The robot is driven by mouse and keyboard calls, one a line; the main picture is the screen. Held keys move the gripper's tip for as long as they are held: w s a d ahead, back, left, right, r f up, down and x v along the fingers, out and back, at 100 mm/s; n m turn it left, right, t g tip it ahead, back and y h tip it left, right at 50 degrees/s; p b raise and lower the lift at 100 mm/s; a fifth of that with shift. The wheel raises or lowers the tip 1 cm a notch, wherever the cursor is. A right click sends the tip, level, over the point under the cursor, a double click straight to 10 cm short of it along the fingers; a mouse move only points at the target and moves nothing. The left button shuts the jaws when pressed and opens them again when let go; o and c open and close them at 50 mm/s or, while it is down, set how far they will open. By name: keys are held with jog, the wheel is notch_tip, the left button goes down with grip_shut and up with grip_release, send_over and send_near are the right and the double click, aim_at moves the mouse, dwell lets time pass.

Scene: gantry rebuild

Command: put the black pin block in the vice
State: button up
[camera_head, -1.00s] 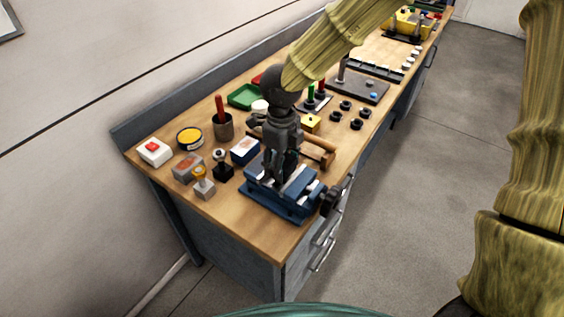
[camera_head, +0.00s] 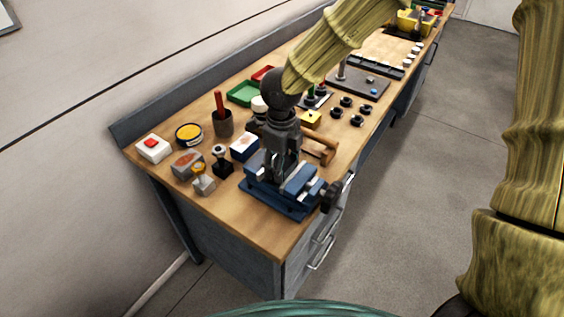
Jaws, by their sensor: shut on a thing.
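The blue vice (camera_head: 279,203) stands at the near end of the workbench, with pale metal jaw faces and a dark handle at its right. My gripper (camera_head: 276,178) points down over the vice, its fingertips at the jaw gap. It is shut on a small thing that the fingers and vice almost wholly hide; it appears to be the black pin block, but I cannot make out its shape. I cannot tell whether it touches the bottom of the gap.
A wooden-handled tool (camera_head: 319,147) lies close behind the vice.

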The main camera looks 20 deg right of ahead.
dwell(0.3)
jog(key=o, duration=1.3)
jog(key=shift+o, duration=0.2)
notch_tip(320, 180, up, 12)
